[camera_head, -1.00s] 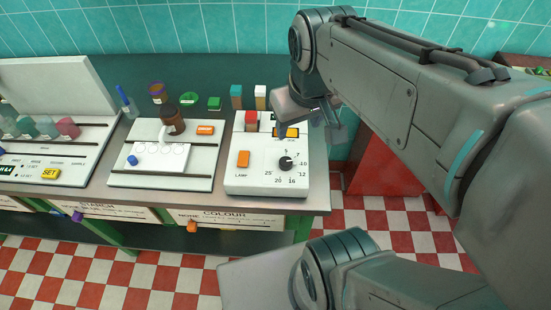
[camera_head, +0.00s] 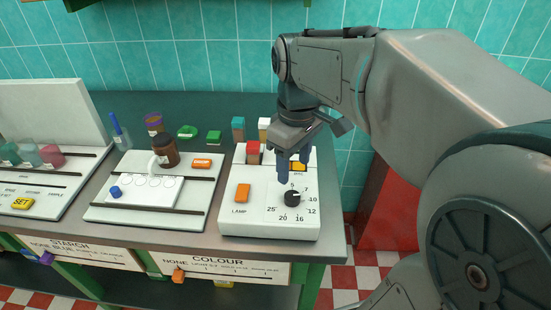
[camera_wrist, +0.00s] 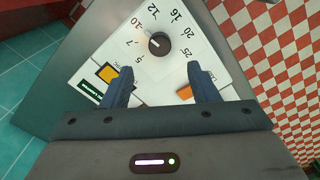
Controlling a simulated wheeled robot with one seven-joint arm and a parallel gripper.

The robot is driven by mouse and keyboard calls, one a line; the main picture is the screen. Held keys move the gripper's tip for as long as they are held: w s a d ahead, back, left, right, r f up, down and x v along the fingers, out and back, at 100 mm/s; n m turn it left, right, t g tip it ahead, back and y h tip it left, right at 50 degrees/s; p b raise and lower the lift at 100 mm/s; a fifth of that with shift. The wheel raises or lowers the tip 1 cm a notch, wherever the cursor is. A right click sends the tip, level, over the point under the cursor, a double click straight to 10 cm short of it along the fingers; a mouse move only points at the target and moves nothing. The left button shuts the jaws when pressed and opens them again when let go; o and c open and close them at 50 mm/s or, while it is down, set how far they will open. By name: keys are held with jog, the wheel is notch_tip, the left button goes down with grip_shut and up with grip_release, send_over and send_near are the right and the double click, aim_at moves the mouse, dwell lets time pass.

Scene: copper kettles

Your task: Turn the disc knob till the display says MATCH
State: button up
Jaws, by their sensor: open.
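The black disc knob (camera_head: 292,198) sits on the front right of the white instrument box, with numbers from 5 to 25 around it. In the wrist view the knob (camera_wrist: 159,43) lies beyond and between my two fingertips, with clear space around it. My gripper (camera_head: 293,170) is open and points down, above and just behind the knob; its fingers (camera_wrist: 160,80) touch nothing that I can see. A small dark display (camera_wrist: 90,91) with green marks lies near the left finger; its text is too small to read.
An orange LAMP switch (camera_head: 243,193) is left of the knob and a yellow-orange button (camera_head: 299,166) behind it. A red block (camera_head: 253,152) stands at the box's back. A white tray (camera_head: 190,208) with a brown bottle (camera_head: 165,152) is to the left.

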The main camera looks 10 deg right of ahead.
aim_at(292, 195)
notch_tip(292, 195, down, 9)
jog(key=shift+r+b, duration=0.1)
jog(key=shift+b, duration=0.35)
jog(key=c, duration=1)
